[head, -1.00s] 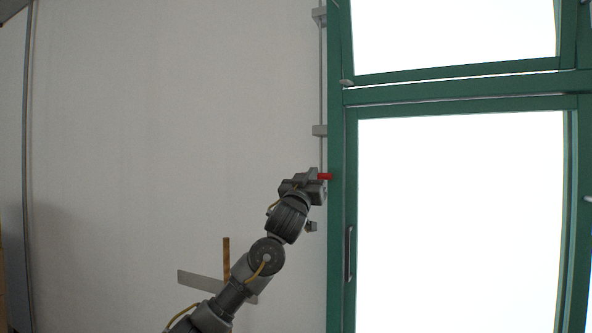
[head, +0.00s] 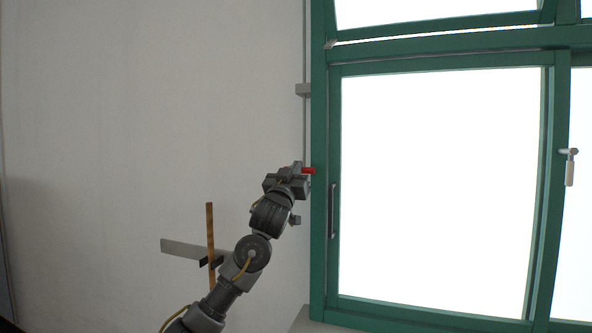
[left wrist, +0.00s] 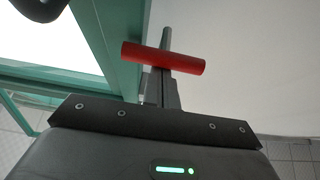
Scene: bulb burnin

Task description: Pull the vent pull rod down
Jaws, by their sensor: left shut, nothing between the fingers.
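The vent pull rod (head: 305,130) is a thin grey rod running down the wall beside the green window frame. Its red crosswise handle (head: 309,171) is at its lower end. My right gripper is not in view.
A grey rod bracket (head: 302,90) is on the wall above the handle. A dark window handle (head: 333,210) sits on the green frame (head: 319,250) to the lower right. A grey plate (head: 185,249) and brown strip (head: 210,235) show behind my arm. The wall left is bare.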

